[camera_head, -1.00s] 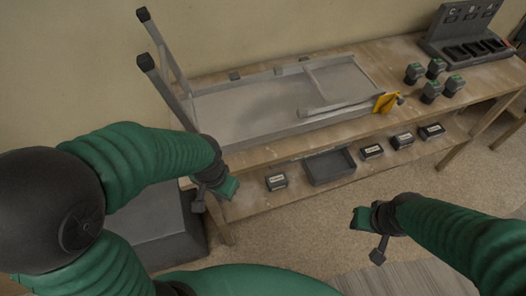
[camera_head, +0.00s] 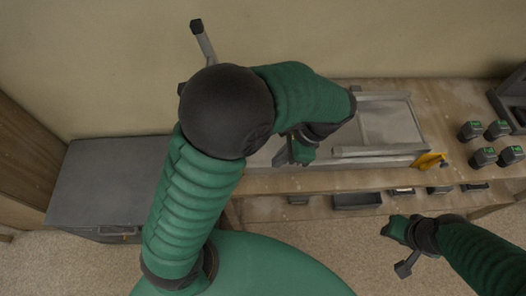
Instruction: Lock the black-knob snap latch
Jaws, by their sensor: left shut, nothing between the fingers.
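No black-knob snap latch can be made out clearly; my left arm covers much of the work area. A grey folding table lies upside down on the wooden bench, its bare panel (camera_head: 385,122) showing at right. One leg with a black end cap (camera_head: 203,40) stands up behind my arm; its lower part is hidden. A yellow part (camera_head: 430,161) sits at the table's right corner. My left gripper (camera_head: 300,152) is shut and empty, over the near side of the panel. My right gripper (camera_head: 396,229) is in front of the bench, away from the table; its jaws are unclear.
A grey chest (camera_head: 110,185) stands left of the bench. Several black blocks with green tops (camera_head: 483,156) stand at the bench's right, near a dark rack (camera_head: 510,105). A dark tray (camera_head: 357,201) and small boxes sit on the lower shelf. Floor in front is clear.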

